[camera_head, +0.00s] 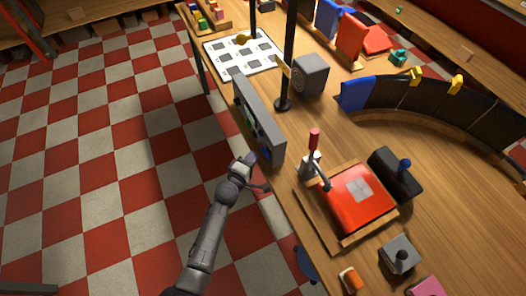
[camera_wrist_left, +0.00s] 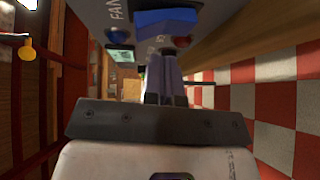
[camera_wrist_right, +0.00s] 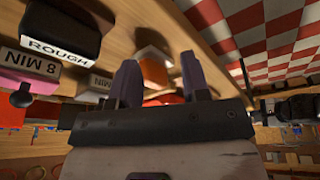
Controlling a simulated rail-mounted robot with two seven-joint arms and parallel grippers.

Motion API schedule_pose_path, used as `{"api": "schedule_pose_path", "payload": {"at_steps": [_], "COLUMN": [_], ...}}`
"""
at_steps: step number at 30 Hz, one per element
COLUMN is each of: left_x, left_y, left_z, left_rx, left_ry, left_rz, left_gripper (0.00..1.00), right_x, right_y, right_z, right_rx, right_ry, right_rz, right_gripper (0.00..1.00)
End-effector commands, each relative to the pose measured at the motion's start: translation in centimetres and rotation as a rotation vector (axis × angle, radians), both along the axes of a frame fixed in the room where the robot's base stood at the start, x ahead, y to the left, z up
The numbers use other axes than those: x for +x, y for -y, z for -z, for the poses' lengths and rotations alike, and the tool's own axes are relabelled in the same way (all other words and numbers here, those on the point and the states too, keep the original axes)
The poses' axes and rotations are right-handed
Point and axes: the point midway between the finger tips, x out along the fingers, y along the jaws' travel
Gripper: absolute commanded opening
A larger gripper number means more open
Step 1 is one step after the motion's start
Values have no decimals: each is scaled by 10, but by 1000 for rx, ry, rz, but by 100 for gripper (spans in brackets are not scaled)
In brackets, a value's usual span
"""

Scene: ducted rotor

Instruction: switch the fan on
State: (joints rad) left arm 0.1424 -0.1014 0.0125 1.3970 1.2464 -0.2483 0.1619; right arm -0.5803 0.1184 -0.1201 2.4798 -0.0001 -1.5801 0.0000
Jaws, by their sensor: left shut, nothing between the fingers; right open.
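A grey control panel (camera_head: 262,122) stands upright along the table's left edge in the head view. In the left wrist view the panel face (camera_wrist_left: 95,12) carries the letters FAN, a blue rocker-like switch (camera_wrist_left: 166,20) and a red round part (camera_wrist_left: 181,42). My left gripper (camera_head: 253,160) is at the near lower part of the panel. Its fingers (camera_wrist_left: 165,72) are shut and empty, with the tips just below the blue switch; I cannot tell whether they touch. My right gripper (camera_wrist_right: 160,82) is open and empty, and shows only in its own wrist view.
A red plate in a wooden tray (camera_head: 346,247), a grey box with a round grille (camera_head: 311,76) and a black post (camera_head: 284,103) stand on the table. A curved dark wall (camera_head: 430,100) is at the right. A block marked ROUGH (camera_wrist_right: 62,28) is near my right gripper.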

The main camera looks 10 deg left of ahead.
Motion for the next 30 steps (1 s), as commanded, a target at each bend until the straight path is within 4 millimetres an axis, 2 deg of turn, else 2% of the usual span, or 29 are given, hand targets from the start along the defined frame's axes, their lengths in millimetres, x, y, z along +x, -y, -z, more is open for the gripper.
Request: {"api": "schedule_pose_path", "payload": {"at_steps": [30], "left_x": [6], "left_y": [7], "left_z": [-4], "left_rx": [0], "left_ry": [0], "left_rz": [0], "left_gripper": [0], "right_x": [0], "right_y": [2], "right_z": [-2], "right_rx": [-7], "right_ry": [0], "right_rz": [-4], "right_gripper": [43]}}
